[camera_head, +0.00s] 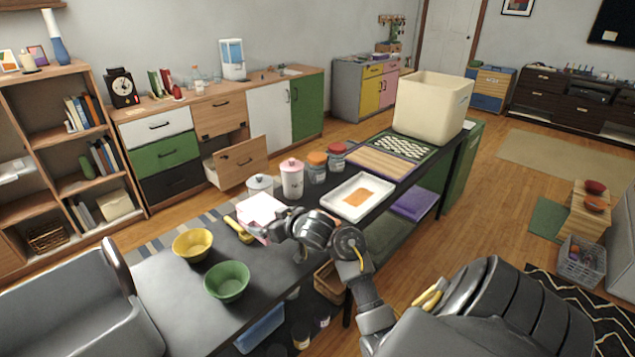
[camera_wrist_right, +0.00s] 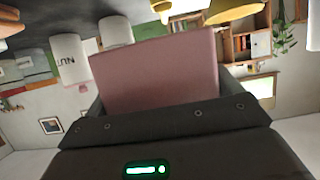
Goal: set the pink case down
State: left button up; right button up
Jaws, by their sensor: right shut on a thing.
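My right gripper (camera_head: 262,233) is shut on the near end of the pink case. In the right wrist view the pink case (camera_wrist_right: 158,72) stands out from between the jaws (camera_wrist_right: 160,108) as a broad, flat dull-pink face. I cannot tell whether its underside touches the table. My left gripper is not in view.
A yellow-handled tool (camera_head: 238,229), a yellow bowl (camera_head: 192,245) and a green bowl (camera_head: 227,282) lie left and nearer. A grey lidded pot (camera_head: 260,186), a white canister (camera_head: 292,180), two jars and a white tray (camera_head: 340,204) are close by. The table's near-left part is bare.

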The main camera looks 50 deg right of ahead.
aim_at(277, 256)
jog(key=shift+w, duration=0.1)
jog(key=shift+s+a+f, duration=0.1)
jog(key=shift+s+f, duration=0.1)
jog(key=shift+f, duration=0.05)
jog(key=f, duration=0.1)
jog(key=f+b, duration=0.1)
jog(key=f, duration=0.1)
jog(key=shift+s+d, duration=0.2)
jog(key=shift+s, duration=0.1)
notch_tip(277, 256, down, 2)
jog(key=shift+w+d+f, duration=0.1)
jog(key=shift+w, duration=0.05)
jog(key=shift+f, duration=0.1)
notch_tip(277, 256, down, 4)
jog(key=shift+r+b, duration=0.1)
jog(key=shift+b, duration=0.45)
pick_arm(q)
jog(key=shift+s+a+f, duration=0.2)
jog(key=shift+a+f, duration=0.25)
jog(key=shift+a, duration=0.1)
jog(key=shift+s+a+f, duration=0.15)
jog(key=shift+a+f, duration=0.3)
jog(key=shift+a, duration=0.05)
pick_arm(e)
jog(key=o, duration=0.8)
